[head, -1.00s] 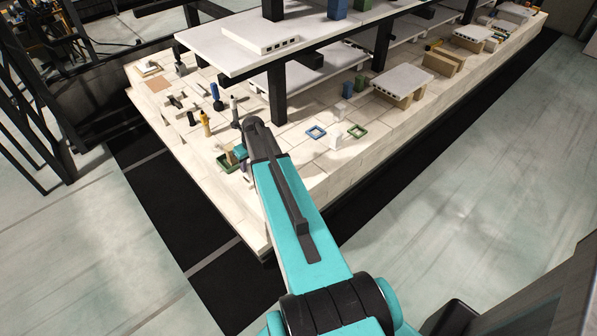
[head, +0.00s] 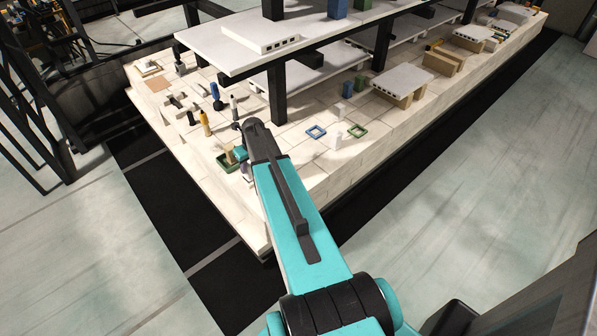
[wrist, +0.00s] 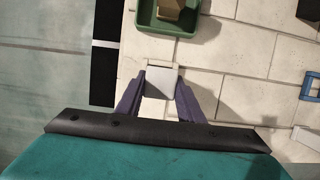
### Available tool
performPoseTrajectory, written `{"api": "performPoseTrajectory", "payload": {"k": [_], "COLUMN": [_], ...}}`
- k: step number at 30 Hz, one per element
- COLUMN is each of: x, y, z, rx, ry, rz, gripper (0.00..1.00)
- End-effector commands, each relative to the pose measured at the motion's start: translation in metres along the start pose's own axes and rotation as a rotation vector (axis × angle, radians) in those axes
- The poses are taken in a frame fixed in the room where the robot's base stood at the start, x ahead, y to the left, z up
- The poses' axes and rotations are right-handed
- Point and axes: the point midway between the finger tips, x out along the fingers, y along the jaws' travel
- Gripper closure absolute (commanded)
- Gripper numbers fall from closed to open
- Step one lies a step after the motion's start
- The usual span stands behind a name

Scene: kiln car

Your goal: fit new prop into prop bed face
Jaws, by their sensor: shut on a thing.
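In the wrist view my gripper (wrist: 161,86) has two purple fingers shut on a pale grey block, which I take for the new prop (wrist: 161,73). The block sits between the fingertips, over the pale brick deck (wrist: 235,60). A brighter patch shows between the fingers below it; I cannot tell what it is. I cannot tell whether the block touches the deck, and I cannot make out the prop bed face. In the head view my own arm hides most of the gripper and the block.
A green tray (wrist: 189,32) with a brown block (wrist: 171,10) in it lies just beyond the fingers. A blue frame (head: 316,131) and a green frame (head: 357,131) lie right of my arm. A dark post (head: 278,95) holds up a white shelf (head: 215,52). The deck's edge is close on the left.

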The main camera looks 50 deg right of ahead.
Motion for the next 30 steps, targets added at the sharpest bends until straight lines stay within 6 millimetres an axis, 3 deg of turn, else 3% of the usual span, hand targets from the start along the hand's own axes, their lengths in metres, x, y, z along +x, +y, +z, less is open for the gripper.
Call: {"api": "performPoseTrajectory", "payload": {"k": [26,27,30], "x": [0.0083,0.0082,0.0082], "y": [0.0,-0.0001,-0.0001], "z": [-0.0025,-0.0025,-0.0025], "rx": [0.0,0.0,0.0], "ry": [0.0,0.0,0.0], "rz": [0.0,0.0,0.0], "gripper": [0.98,0.61,0.44]}}
